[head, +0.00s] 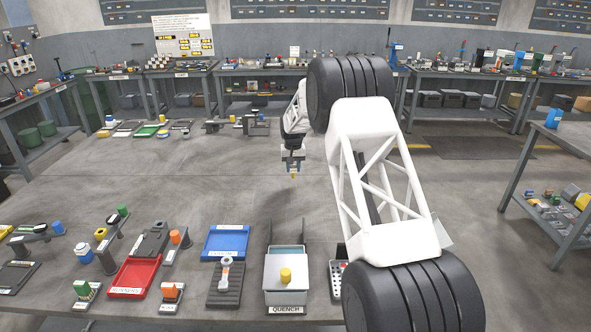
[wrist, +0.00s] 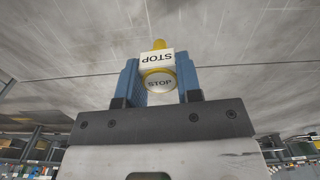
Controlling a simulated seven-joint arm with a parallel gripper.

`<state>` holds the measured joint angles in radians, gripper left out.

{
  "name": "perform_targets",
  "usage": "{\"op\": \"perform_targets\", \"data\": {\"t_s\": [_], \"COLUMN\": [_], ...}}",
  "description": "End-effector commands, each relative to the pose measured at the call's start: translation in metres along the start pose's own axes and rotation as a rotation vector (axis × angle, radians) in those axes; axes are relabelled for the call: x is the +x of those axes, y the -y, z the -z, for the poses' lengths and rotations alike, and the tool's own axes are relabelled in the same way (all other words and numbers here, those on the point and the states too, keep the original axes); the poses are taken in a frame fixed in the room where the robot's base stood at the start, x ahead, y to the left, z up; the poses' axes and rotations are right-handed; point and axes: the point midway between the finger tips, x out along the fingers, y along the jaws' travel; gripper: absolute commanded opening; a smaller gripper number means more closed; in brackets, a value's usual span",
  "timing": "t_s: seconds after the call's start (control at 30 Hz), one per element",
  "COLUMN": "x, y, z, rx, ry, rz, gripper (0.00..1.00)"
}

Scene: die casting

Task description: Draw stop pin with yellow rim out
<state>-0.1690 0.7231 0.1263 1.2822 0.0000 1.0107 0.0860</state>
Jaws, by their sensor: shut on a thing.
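My gripper (head: 292,163) hangs above the bare middle of the table in the head view. In the wrist view, my gripper (wrist: 160,83) has its two blue fingers closed on the stop pin (wrist: 159,81). The pin has a round pale head marked STOP with a yellow rim, a white STOP label beside it and a yellow tip beyond. In the head view only a small yellow bit of the pin (head: 292,176) shows below the fingers. It appears clear of the table, with a faint shadow below it.
At the front stand a grey quench tank (head: 285,298) with a yellow knob, a blue tray (head: 226,242), a red runners tray (head: 133,278) and several small fixtures with coloured knobs. Small fixtures (head: 240,125) stand at the table's back. The middle of the table (head: 180,190) is clear.

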Motion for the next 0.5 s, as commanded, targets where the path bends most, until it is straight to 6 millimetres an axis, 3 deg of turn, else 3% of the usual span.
{"op": "perform_targets", "data": {"t_s": [0.33,0.5], "x": [-0.007,-0.011], "y": [0.060,0.112], "z": [0.001,-0.004], "rx": [-0.046,-0.081], "ry": [-0.002,-0.002], "rz": [0.000,0.000], "gripper": [0.04,0.04]}}
